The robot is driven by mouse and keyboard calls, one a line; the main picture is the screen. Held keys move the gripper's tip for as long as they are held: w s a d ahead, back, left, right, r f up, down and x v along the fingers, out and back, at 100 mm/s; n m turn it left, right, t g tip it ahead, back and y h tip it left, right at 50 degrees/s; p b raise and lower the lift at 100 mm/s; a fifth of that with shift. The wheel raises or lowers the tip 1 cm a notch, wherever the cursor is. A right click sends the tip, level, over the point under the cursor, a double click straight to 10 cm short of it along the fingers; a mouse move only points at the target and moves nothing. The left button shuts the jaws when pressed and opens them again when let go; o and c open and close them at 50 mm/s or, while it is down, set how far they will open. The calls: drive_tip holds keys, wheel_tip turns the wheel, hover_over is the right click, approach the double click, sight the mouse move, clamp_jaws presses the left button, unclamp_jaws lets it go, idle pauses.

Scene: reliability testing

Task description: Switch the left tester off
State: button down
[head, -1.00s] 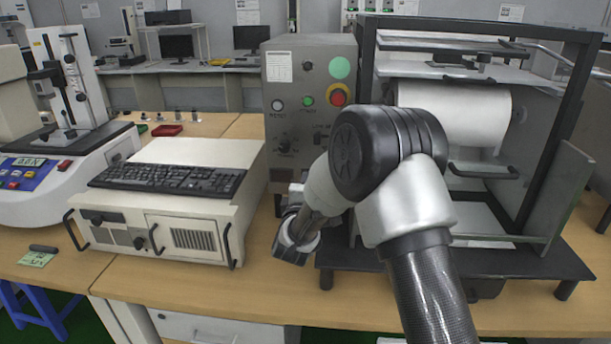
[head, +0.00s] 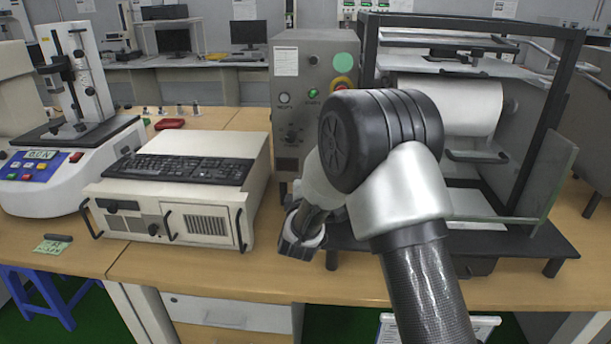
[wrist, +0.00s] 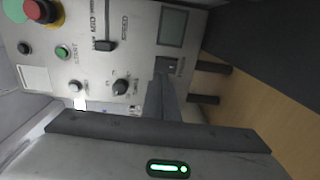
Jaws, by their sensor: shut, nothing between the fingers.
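The grey control box (head: 300,75) stands left of the roller rig, its front partly hidden by my arm. In the wrist view its panel (wrist: 140,60) shows sideways, with a red stop button (wrist: 38,10), a green button (wrist: 63,52), a knob (wrist: 121,87), a dark screen (wrist: 172,27) and a black rocker switch (wrist: 167,65). My gripper (wrist: 162,84) is shut and empty, its tips close to the rocker switch; contact cannot be told. In the head view my gripper (head: 299,240) is low before the box. A white tester (head: 65,165) with coloured buttons stands far left.
A cream case (head: 185,200) with a black keyboard (head: 180,168) on top is just left of my gripper. The framed roller rig (head: 470,105) stands on the right, behind my arm. The wooden bench front (head: 200,270) is clear.

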drive_tip(key=s, duration=0.7)
drive_tip(key=shift+s+r+p, duration=0.25)
drive_tip(key=shift+s+p, duration=0.05)
drive_tip(key=s+d+r+m+g+y, duration=0.3)
drive_tip(key=s+d+r+m+g, duration=0.3)
drive_tip(key=s+r+m, duration=0.3)
drive_tip(key=s+d+r+m+g+h, duration=0.1)
drive_tip(key=s+d+m+g, duration=0.4)
drive_tip(key=s, duration=0.7)
drive_tip(key=s+d+r+m+g+h, duration=0.1)
drive_tip(key=s+d+m, duration=0.35)
drive_tip(key=s, duration=0.75)
wheel_tip(320, 180, up, 19)
drive_tip(key=d+p, duration=0.2)
drive_tip(key=p, duration=1.8)
drive_tip(key=shift+s+r+n, duration=0.2)
drive_tip(key=shift+s+n, duration=0.2)
drive_tip(key=shift+n, duration=0.05)
